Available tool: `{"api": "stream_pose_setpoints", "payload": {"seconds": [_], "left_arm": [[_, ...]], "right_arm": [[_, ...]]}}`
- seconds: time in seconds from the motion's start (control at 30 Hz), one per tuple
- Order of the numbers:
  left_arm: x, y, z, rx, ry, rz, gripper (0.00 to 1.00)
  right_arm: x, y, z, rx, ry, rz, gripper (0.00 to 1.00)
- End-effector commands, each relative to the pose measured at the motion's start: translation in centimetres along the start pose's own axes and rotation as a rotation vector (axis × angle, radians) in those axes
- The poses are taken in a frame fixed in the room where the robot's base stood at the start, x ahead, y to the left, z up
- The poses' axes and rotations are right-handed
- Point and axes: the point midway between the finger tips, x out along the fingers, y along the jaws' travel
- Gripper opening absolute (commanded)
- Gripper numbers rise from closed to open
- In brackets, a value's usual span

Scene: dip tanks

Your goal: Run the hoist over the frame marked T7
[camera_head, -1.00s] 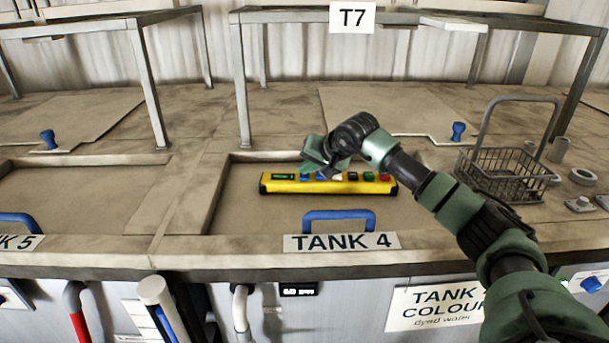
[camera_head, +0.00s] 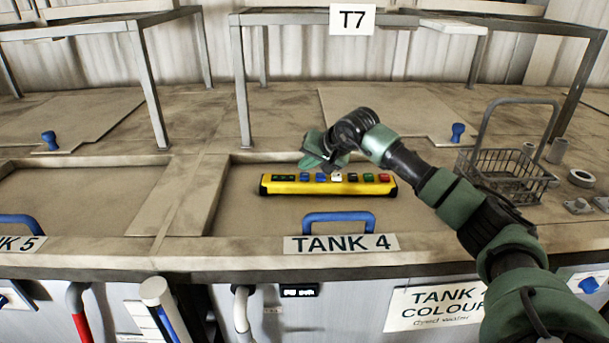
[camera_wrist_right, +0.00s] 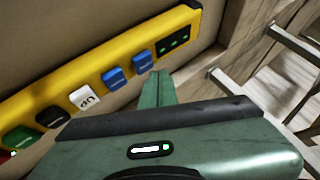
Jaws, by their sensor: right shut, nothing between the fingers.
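A metal frame (camera_head: 241,90) with a white T7 sign (camera_head: 352,18) stands behind Tank 4. A yellow control pendant (camera_head: 330,188) lies over the Tank 4 opening. Its row has a dark display with green marks, two blue buttons, a white one reading UP, and black, green and red ones. The pendant (camera_wrist_right: 95,75) also fills the upper left of the right wrist view. My right gripper (camera_head: 312,163) is shut and empty, close above the pendant's left half; in the wrist view its fingertips (camera_wrist_right: 157,80) are near a blue button. Contact cannot be told. No hoist body is recognisable. My left gripper is out of view.
A wire basket (camera_head: 506,170) with a tall handle stands right of the tank, near grey cylinders. A blue handle (camera_head: 338,217) is at the tank's front, above the TANK 4 label (camera_head: 341,243). Blue knobs (camera_head: 458,131) stand on the counter. Frame legs rise behind.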

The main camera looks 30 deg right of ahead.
Motion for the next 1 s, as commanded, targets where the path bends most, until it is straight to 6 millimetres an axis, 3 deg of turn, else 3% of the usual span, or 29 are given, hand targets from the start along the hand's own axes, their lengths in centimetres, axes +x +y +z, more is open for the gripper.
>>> {"api": "stream_pose_setpoints", "payload": {"seconds": [0.57,1.0], "left_arm": [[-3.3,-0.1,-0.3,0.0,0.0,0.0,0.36],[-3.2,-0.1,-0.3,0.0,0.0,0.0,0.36]], "right_arm": [[-3.5,-2.5,-2.5,0.0,0.0,0.001,0.0],[-3.5,-2.5,-2.5,0.0,0.0,0.0,0.0]]}}
